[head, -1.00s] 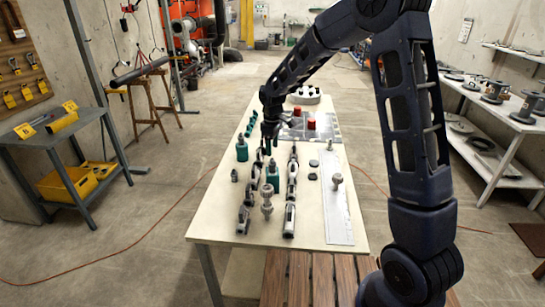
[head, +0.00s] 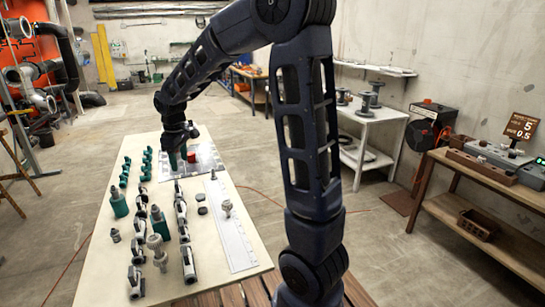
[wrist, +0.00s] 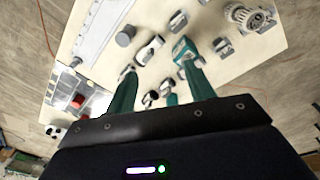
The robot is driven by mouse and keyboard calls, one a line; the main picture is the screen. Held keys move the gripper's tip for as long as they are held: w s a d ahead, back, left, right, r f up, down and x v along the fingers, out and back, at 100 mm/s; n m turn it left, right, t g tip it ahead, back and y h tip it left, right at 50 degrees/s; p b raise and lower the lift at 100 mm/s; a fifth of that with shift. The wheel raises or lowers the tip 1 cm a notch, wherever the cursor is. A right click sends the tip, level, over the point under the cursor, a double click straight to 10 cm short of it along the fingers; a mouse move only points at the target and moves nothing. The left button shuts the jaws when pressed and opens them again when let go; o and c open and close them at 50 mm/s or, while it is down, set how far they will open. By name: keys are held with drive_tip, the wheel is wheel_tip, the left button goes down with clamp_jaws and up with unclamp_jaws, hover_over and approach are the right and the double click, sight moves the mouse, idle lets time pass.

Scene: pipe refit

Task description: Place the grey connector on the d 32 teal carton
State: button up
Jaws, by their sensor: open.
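My gripper (head: 181,155) is open and empty above the far half of the cream table; its two teal fingers (wrist: 157,80) point down at the parts in the wrist view. No size marking is readable. Several grey fittings could be the grey connector: a large ribbed one (head: 157,252) at the near side, a small one (head: 115,235) at the left, and one (head: 226,207) on the pale strip. I cannot tell which is meant.
The cream table (head: 100,270) also holds rows of grey fittings, small green fittings (head: 147,165), dark caps (head: 202,210) and a grey tray (head: 205,158) with a red part. A white shelf (head: 375,115) and wooden bench (head: 480,190) stand at right. Open floor lies between.

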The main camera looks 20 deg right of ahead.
drive_tip(key=s+d+r+m+t, duration=0.1)
drive_tip(key=s+d+r+m, duration=0.25)
drive_tip(key=s+d, duration=0.35)
drive_tip(key=s+d+r+m+t, duration=0.1)
drive_tip(key=s+d+r+m, duration=0.25)
drive_tip(key=d, duration=0.65)
drive_tip(key=s+d+m, duration=0.2)
drive_tip(key=s+d, duration=0.2)
drive_tip(key=s, duration=0.3)
drive_tip(key=s+d+m+t, duration=0.1)
drive_tip(key=s+d+m, duration=0.1)
drive_tip(key=s+d, duration=0.2)
drive_tip(key=s, duration=0.3)
drive_tip(key=shift+d+r, duration=0.2)
drive_tip(key=shift+d, duration=0.15)
